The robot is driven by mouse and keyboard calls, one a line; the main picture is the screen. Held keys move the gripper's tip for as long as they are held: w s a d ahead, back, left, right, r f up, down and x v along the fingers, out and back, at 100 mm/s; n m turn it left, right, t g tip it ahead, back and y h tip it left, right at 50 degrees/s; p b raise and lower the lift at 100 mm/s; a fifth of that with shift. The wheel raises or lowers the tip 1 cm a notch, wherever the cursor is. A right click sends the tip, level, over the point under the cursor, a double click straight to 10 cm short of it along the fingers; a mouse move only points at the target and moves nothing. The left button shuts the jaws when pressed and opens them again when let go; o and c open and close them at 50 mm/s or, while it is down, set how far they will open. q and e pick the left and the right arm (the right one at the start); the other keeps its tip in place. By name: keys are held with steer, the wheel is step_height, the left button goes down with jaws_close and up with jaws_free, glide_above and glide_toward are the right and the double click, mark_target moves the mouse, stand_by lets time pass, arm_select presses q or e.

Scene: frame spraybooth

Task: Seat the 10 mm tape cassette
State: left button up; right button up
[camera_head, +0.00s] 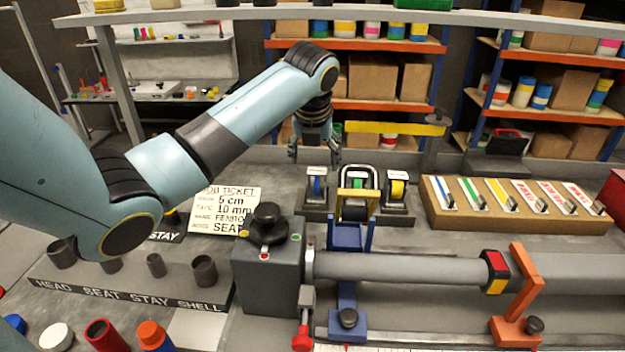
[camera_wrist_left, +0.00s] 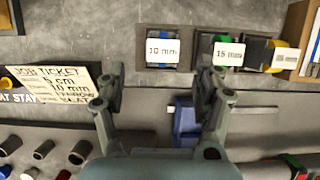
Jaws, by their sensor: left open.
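The 10 mm tape cassette (camera_head: 317,187) has a blue reel in a dark stand and sits at the left of a row of cassettes behind the machine. Its white "10 mm" label (camera_wrist_left: 162,48) reads clearly in the left wrist view. My left gripper (camera_head: 315,158) hangs above and close to this cassette, pointing down, open and empty. In the left wrist view the two fingers (camera_wrist_left: 160,78) are spread apart, with the cassette between and beyond their tips. A blue carriage (camera_head: 348,238) with a yellow frame stands on the machine's rail. My right gripper is not in view.
A green cassette labelled 15 mm (camera_wrist_left: 228,52) and a yellow cassette (camera_head: 397,188) stand to the right. The grey machine head (camera_head: 268,270) and long tube (camera_head: 400,268) lie in front. A job ticket (camera_head: 225,210) says 5 cm, 10 mm. A yellow bar (camera_head: 385,128) extends behind.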

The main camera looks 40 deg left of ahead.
mark_target(316, 172)
arm_select(q)
steer(key=x, duration=0.3)
steer(key=shift+w+d+f, duration=0.15)
steer(key=shift+f, duration=0.55)
steer(key=x, duration=0.4)
steer(key=shift+f+p, duration=0.25)
steer(key=shift+p, duration=0.05)
steer(key=shift+f, duration=0.35)
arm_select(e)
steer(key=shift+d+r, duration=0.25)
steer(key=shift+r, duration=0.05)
arm_select(q)
steer(key=shift+c, duration=0.4)
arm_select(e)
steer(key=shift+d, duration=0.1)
arm_select(q)
steer(key=c, duration=1.2)
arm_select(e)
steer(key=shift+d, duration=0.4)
arm_select(q)
steer(key=shift+r, duration=0.1)
